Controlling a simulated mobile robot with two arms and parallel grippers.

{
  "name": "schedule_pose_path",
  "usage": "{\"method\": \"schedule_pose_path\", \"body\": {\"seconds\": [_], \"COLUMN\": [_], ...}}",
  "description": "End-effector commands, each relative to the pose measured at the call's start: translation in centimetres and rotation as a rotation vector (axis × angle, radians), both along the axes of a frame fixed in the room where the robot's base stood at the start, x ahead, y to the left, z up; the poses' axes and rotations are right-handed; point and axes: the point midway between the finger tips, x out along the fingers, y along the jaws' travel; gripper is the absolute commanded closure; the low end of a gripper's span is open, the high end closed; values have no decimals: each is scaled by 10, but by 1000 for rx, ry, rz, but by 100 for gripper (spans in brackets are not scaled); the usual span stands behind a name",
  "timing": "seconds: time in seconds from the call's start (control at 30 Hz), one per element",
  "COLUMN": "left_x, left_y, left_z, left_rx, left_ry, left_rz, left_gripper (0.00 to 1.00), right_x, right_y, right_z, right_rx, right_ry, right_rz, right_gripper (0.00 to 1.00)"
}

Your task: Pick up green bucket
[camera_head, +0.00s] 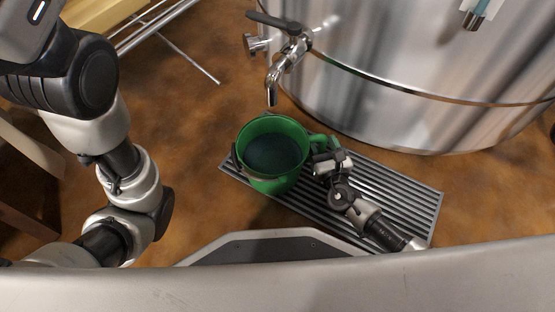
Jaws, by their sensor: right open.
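The green bucket (270,175) stands upright on a slatted metal grate in the middle of the view. Its inside is dark, and a green handle sticks out on its right side. My right gripper (324,152) is open at the bucket's right side, close to that handle. I cannot tell whether its fingers are around the handle or only beside it. My left arm comes in from the left, and its gripper is not in the picture.
A large shiny metal tank (420,90) fills the upper right. Its tap (284,68) hangs just above and behind the bucket. The grate (415,205) lies on a brown floor (190,110). A metal rack (165,30) is at the upper left. The floor left of the bucket is clear.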

Motion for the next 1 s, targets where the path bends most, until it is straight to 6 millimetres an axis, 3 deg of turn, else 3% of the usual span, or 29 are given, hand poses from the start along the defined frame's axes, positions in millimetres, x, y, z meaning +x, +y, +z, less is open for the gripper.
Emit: {"method": "schedule_pose_path", "body": {"seconds": [0.23, 0.57, 1.0], "left_x": [0, 0, 0], "left_y": [0, 0, 0], "left_z": [0, 0, 0], "left_rx": [0, 0, 0], "left_ry": [0, 0, 0], "left_rz": [0, 0, 0], "left_gripper": [48, 48, 48], "right_x": [1, 1, 1], "right_y": [0, 0, 0], "right_z": [0, 0, 0], "right_rx": [1, 1, 1], "right_ry": [1, 1, 1], "right_rz": [0, 0, 0], "right_gripper": [50, 100, 100]}}
